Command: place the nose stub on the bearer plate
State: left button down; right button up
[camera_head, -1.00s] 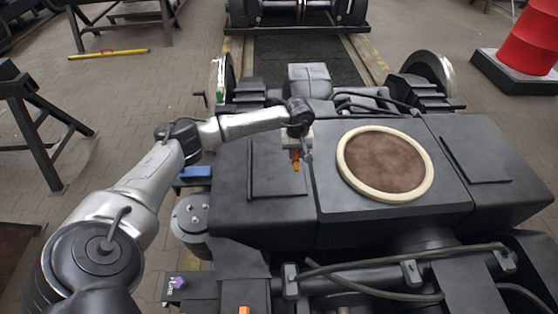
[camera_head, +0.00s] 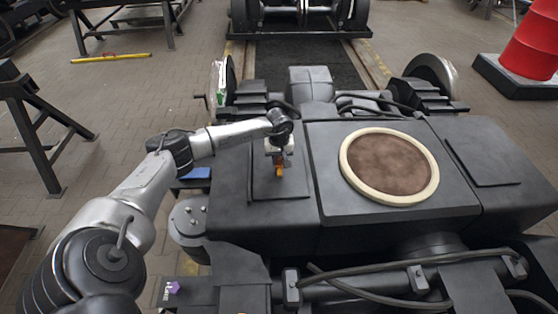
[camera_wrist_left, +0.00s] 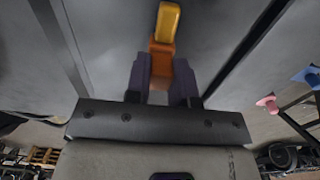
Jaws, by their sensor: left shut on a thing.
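The nose stub (camera_head: 279,171) is a small orange piece with a yellow end. It hangs below my left gripper (camera_head: 278,158) in the head view. In the left wrist view, the stub (camera_wrist_left: 166,30) sits between the dark purple fingers of my left gripper (camera_wrist_left: 161,72), which is shut on it. A flat, raised dark rectangular plate, apparently the bearer plate (camera_head: 298,182), lies on the left part of the bogie frame. The gripper and stub are over it. I cannot tell whether the stub touches it. My right gripper is not in view.
A round brown disc with a cream rim (camera_head: 390,166) sits on the bogie's middle, right of the plate. A similar rectangular plate (camera_head: 487,160) lies farther right. Black hoses (camera_head: 400,258) cross the near side. A red drum (camera_head: 533,45) stands far right.

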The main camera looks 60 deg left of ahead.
pick_arm(q)
jog(key=shift+f, duration=0.15)
jog(key=shift+f, duration=0.15)
jog(key=c, duration=1)
grip_release()
